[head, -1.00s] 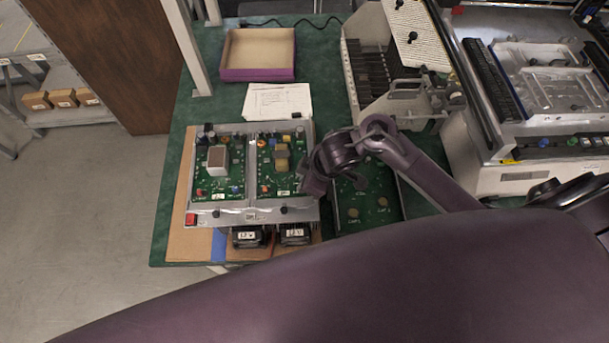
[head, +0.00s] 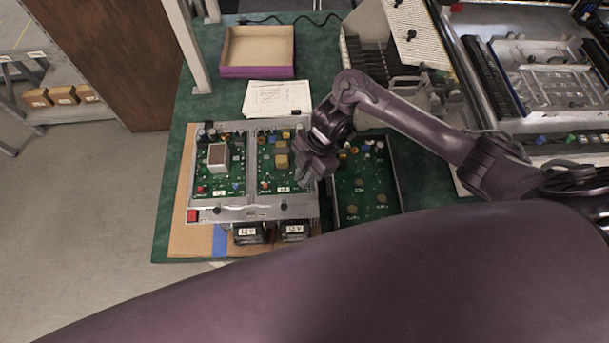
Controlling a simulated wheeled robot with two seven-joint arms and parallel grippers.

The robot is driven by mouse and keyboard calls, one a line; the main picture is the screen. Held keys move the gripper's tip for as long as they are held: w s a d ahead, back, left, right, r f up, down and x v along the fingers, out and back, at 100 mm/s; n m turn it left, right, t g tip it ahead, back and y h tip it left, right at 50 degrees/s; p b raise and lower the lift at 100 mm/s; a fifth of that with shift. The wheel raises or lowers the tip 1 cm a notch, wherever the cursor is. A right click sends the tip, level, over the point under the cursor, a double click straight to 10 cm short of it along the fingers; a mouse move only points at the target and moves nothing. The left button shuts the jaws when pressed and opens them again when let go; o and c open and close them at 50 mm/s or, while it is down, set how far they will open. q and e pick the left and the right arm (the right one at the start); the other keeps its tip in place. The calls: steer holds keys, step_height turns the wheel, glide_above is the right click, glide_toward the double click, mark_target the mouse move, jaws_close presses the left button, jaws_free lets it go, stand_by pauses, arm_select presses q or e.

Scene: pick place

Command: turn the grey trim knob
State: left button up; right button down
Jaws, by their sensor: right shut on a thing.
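My right gripper (head: 301,175) is over the right edge of the right-hand green circuit board (head: 267,181) in the metal test fixture. Its fingers are shut and point down and to the left. The grey trim knob is not visible by itself; the fingers cover the spot where they grip. My left gripper is not in view.
The left-hand board (head: 216,166) carries a tall white-sided block. A red button (head: 192,216) and black connectors (head: 249,233) are at the fixture's front. Papers (head: 277,98), a purple-edged box (head: 258,52) and a slotted rack (head: 367,60) stand behind.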

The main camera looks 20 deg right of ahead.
steer(key=shift+w+a+n+g, duration=0.15)
steer(key=shift+n+g, duration=0.15)
steer(key=shift+n, duration=0.8)
steer(key=c, duration=1.4)
jaws_free()
steer(key=shift+r+h, duration=0.1)
steer(key=shift+h, duration=0.2)
steer(key=v, duration=0.6)
steer(key=shift+w, duration=0.1)
steer(key=shift+v, duration=0.85)
